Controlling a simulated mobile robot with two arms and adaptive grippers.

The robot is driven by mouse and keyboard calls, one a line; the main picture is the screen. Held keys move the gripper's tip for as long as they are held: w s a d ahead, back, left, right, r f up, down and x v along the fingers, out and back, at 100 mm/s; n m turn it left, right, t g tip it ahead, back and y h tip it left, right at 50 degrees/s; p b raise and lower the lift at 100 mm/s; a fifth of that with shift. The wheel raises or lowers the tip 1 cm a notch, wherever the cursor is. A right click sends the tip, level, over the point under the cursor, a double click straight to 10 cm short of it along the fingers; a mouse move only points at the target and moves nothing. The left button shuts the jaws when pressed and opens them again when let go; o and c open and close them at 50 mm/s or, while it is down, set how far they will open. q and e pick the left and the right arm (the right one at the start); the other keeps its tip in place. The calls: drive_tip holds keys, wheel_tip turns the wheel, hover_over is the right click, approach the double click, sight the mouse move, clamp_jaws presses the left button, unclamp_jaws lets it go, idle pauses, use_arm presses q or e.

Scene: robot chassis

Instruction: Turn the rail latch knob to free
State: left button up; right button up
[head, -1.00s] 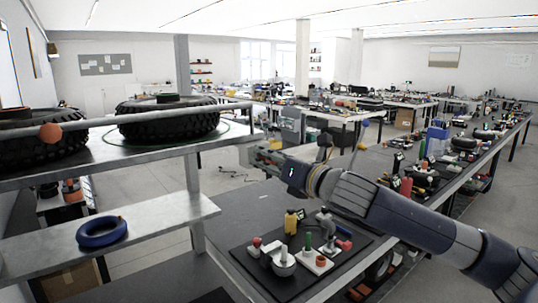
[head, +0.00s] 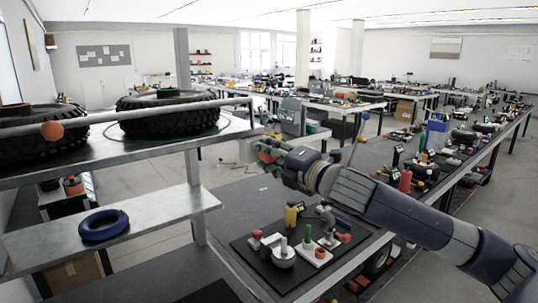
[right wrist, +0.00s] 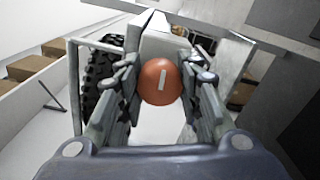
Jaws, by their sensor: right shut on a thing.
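The rail latch knob (right wrist: 160,82) is a round orange knob with a white line on its face. In the right wrist view it sits between the two fingers of my right gripper (right wrist: 158,90), and the line stands nearly upright. My right gripper (head: 266,150) is shut on the knob at the right end of the rail (head: 185,111) in the head view, where its fingers mostly hide the knob. A second orange knob (head: 52,131) shows at the left of the rail. My left gripper is not in view.
Black tyres (head: 168,112) lie on the upper shelf behind the rail. A blue ring (head: 103,226) lies on the lower shelf. A dark mat (head: 262,262) with several small parts lies on the bench below my right arm. Benches fill the background.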

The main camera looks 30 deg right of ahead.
drive_tip(key=shift+d+r+m, duration=0.1)
drive_tip(key=shift+m, duration=0.5)
drive_tip(key=o, duration=1)
